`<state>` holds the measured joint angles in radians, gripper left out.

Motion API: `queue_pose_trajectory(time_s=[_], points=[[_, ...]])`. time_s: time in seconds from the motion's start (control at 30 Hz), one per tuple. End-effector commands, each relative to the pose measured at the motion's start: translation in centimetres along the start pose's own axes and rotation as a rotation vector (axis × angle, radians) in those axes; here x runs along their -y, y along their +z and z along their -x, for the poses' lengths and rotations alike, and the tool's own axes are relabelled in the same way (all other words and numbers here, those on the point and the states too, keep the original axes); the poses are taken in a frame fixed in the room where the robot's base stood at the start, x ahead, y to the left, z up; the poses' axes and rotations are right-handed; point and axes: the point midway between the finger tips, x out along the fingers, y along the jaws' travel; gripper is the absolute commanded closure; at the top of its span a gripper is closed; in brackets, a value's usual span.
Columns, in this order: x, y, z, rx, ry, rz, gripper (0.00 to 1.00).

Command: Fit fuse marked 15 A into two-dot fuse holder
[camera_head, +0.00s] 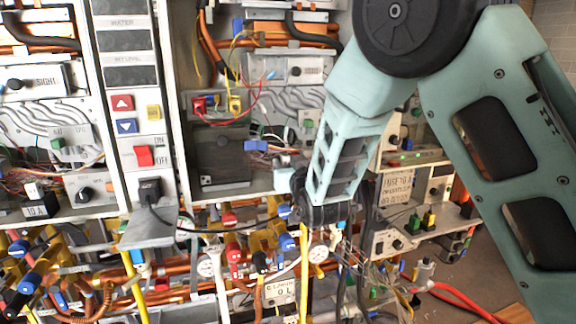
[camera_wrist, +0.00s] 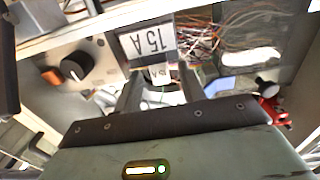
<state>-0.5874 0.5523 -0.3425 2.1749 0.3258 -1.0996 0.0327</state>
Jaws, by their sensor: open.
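A white card reading 15A (camera_wrist: 148,41) shows upside down in the wrist view, beyond my gripper. My gripper (camera_wrist: 160,88) is open, its two dark fingers pointing toward the card. A small white piece (camera_wrist: 160,73) with a partly readable marking, seemingly the 15 A fuse, shows between the fingertips; I cannot tell whether they touch it. In the head view my wrist is low in the middle, and the fingers cannot be made out. A card starting with FUSE TO A (camera_head: 397,187) is on the right-hand unit. I cannot identify the two-dot holder.
A black knob (camera_wrist: 76,67) and an orange part (camera_wrist: 52,77) are left of the fingers. Loose wires (camera_wrist: 200,40) and a red valve-like part (camera_wrist: 272,110) are on the right. Copper pipes (camera_head: 180,296) and valves crowd the area below. Green and yellow-topped parts (camera_head: 428,220) stand right.

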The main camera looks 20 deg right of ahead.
Motion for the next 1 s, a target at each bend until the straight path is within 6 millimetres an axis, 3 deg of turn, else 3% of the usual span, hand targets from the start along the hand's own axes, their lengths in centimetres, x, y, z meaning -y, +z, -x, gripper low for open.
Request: queue_pose_trajectory(time_s=[0.5,0.7,1.0], points=[[0.1,0.4,9.6,0.0,-0.003,-0.002,0.59],[0.1,0.2,11.2,0.0,-0.002,-0.001,0.59],[0.2,0.3,11.6,0.013,-0.008,-0.002,0.59]])
